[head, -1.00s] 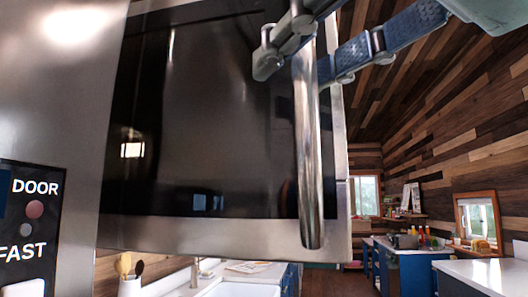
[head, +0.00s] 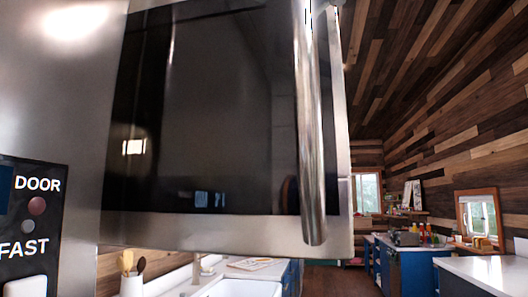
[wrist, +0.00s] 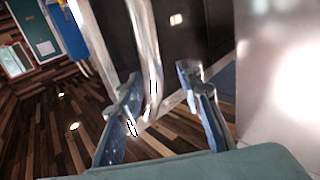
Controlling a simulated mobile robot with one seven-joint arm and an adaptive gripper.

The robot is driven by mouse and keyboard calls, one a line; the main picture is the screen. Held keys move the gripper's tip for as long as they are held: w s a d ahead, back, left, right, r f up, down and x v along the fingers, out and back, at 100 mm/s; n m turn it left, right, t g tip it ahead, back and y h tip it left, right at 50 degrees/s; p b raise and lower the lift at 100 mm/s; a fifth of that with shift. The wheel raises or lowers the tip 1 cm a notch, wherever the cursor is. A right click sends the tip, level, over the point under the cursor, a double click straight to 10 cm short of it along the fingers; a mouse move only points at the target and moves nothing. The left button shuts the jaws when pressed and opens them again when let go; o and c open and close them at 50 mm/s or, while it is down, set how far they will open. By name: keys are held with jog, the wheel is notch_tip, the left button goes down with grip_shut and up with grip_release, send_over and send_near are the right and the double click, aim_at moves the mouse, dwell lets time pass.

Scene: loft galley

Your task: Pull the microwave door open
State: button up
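The microwave door (head: 215,110) has a dark glass window in a steel frame and fills the middle of the head view. It also shows in the wrist view (wrist: 195,25). I cannot tell whether it stands slightly ajar. Its upright steel bar handle (head: 309,140) is on the door's right side. In the wrist view the handle (wrist: 148,50) runs down between the fingers of my gripper (wrist: 158,75), nearer the left finger. The fingers are apart, and I cannot tell whether either touches the bar. In the head view my gripper is almost wholly above the frame.
A steel front with a control panel (head: 32,215) is close at the left. Below the door are a white sink (head: 240,288) and a utensil crock (head: 131,286). Blue cabinets (head: 412,272) and a white counter (head: 490,272) stand farther back right. The space right of the handle is open.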

jog(key=shift+r, duration=1.05)
jog(key=shift+r, duration=0.1)
jog(key=s+p, duration=0.3)
jog(key=s, duration=0.9)
jog(key=shift+s+a+f, duration=0.15)
jog(key=shift+a+f, duration=0.05)
jog(key=shift+a, duration=0.15)
dwell(0.6)
